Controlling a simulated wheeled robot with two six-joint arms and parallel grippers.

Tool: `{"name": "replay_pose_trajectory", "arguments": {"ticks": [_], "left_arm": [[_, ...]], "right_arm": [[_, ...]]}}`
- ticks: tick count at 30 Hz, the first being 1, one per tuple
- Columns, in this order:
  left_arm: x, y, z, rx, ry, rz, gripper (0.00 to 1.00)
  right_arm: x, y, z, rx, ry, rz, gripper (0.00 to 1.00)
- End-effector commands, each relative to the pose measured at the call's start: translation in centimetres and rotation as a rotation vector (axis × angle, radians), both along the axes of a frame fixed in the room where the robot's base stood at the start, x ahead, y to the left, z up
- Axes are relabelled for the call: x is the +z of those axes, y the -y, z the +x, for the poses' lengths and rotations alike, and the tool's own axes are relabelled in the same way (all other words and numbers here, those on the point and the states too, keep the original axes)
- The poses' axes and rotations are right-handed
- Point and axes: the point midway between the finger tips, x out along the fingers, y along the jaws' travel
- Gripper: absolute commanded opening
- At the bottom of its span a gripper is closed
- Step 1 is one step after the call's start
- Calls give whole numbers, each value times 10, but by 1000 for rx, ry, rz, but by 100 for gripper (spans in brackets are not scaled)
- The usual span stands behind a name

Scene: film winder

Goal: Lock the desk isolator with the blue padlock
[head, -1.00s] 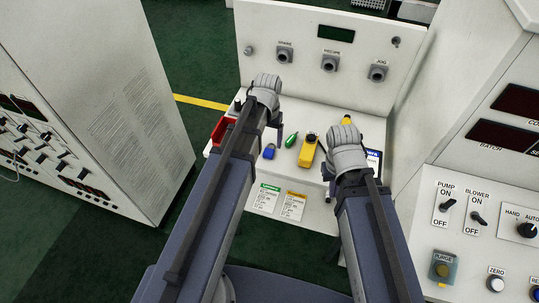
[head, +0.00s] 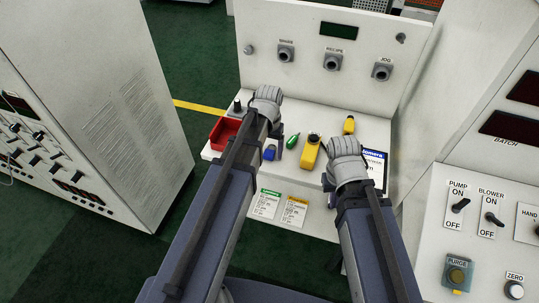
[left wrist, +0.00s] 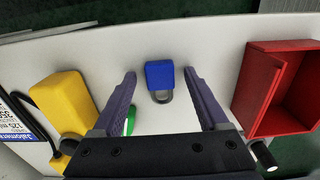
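The blue padlock (head: 269,153) lies on the white desk top. In the left wrist view the padlock (left wrist: 159,75) lies between and just beyond the two fingertips of my left gripper (left wrist: 159,82), its shackle toward the gripper. The left fingers are open, with a gap on each side of the padlock. In the head view my left gripper (head: 274,142) points down beside the padlock, partly hidden by its arm. My right gripper (head: 328,182) is over the desk's front right; its fingers are mostly hidden. I cannot tell which fitting is the desk isolator.
A red open box (head: 224,131) stands left of the padlock. A green item (head: 292,141), a yellow device (head: 310,152) and a smaller yellow item (head: 349,125) lie to its right. Labelled fittings are on the upright panel (head: 310,75). A switch console (head: 470,220) stands at right.

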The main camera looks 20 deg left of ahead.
Motion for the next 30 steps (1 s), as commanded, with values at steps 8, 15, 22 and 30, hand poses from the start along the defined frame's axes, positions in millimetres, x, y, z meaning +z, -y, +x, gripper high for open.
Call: {"name": "replay_pose_trajectory", "arguments": {"ticks": [8,15,22,30], "left_arm": [[0,0,0,0,0,0,44],[0,0,0,0,0,0,17],[0,0,0,0,0,0,0],[0,0,0,0,0,0,0]], "right_arm": [[0,0,0,0,0,0,0],[0,0,0,0,0,0,0],[0,0,0,0,0,0,0],[0,0,0,0,0,0,0]]}}
